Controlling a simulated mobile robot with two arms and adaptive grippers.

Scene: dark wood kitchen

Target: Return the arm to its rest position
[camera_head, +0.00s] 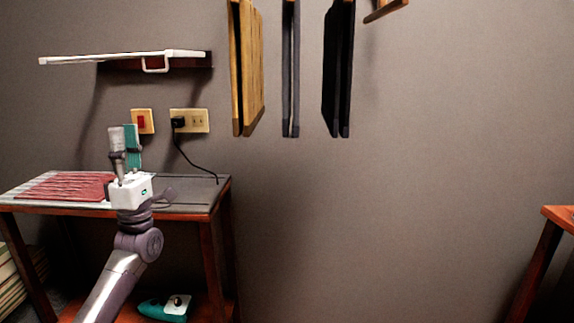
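My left arm rises from the bottom left. Its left gripper (123,155) points up and away, in front of the wall and above the small table (180,214). A grey finger shows on its left side. An upright teal piece (132,146) shows right beside that finger; I cannot tell whether it is held or stands behind. The finger gap is too small to read. My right arm and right gripper are not in view.
A red ribbed mat (66,187) lies on the table's left. Above are a white-topped wall shelf (120,57), a socket with a black plug (190,121) and a red switch (144,121). Boards (246,70) hang centrally. A teal object (163,308) lies below. Wall space right is clear.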

